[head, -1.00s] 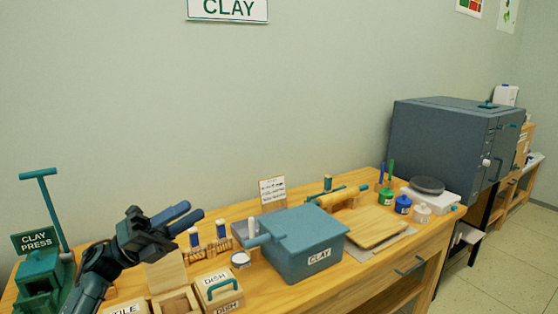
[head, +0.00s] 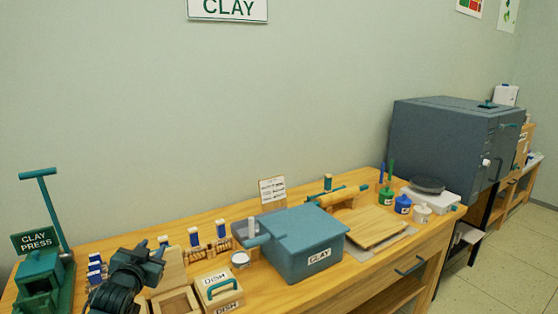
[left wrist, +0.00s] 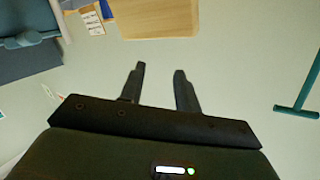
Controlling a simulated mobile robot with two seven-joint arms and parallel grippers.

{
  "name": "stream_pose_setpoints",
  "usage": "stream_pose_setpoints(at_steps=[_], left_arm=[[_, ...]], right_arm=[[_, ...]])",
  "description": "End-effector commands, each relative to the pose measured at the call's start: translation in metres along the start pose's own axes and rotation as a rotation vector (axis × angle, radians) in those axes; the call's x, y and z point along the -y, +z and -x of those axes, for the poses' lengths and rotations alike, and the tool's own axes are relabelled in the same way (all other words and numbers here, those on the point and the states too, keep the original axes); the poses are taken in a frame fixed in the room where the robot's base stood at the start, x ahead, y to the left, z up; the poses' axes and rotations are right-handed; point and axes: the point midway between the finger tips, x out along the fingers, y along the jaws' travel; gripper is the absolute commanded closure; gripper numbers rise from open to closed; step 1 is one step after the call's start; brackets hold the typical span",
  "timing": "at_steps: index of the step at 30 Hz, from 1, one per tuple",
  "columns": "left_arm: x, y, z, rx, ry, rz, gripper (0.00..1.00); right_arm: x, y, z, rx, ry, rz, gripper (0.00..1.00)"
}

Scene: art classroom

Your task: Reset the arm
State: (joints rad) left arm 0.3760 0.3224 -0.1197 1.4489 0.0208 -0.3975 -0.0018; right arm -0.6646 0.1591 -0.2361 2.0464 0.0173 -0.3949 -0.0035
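My left gripper (head: 155,248) is dark and hangs over the front left of the wooden bench, between the clay press and the dish boxes. In the left wrist view its two fingers (left wrist: 160,76) stand apart with nothing between them, so it is open and empty. My right gripper is in neither view.
The green clay press (head: 38,280) with its tall T handle (head: 40,175) stands left of my gripper. A lidded dish box (head: 218,288), a blue clay bin (head: 305,248) and a wooden board (head: 370,228) lie to the right. A dark kiln (head: 445,140) stands at the far right.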

Motion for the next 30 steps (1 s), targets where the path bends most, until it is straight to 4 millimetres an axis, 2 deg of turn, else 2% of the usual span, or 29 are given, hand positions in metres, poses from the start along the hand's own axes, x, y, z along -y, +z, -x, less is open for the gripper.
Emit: stream_pose_setpoints(at_steps=[1,5,8,12,15,19,21,24,30], left_arm=[[-0.018,0.02,0.013,0.022,0.028,0.001,0.67],[-0.066,0.066,0.052,0.078,0.104,0.013,0.67],[-0.108,0.104,0.096,0.133,0.173,0.036,0.67],[-0.162,0.149,0.175,0.218,0.268,0.088,0.67],[-0.191,0.168,0.231,0.277,0.322,0.134,0.67],[-0.214,0.179,0.289,0.339,0.367,0.187,0.67],[-0.221,0.181,0.309,0.361,0.381,0.208,0.67],[-0.227,0.182,0.327,0.38,0.393,0.226,0.67],[-0.229,0.182,0.333,0.387,0.397,0.233,0.67]], right_arm=[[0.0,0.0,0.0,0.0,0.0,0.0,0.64],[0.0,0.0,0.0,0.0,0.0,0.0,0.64],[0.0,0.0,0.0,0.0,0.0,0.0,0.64],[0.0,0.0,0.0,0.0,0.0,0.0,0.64],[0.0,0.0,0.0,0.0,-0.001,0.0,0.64],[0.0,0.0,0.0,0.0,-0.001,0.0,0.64],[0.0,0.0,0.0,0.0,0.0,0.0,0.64],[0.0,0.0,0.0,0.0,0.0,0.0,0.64],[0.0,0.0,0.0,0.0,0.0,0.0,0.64]])
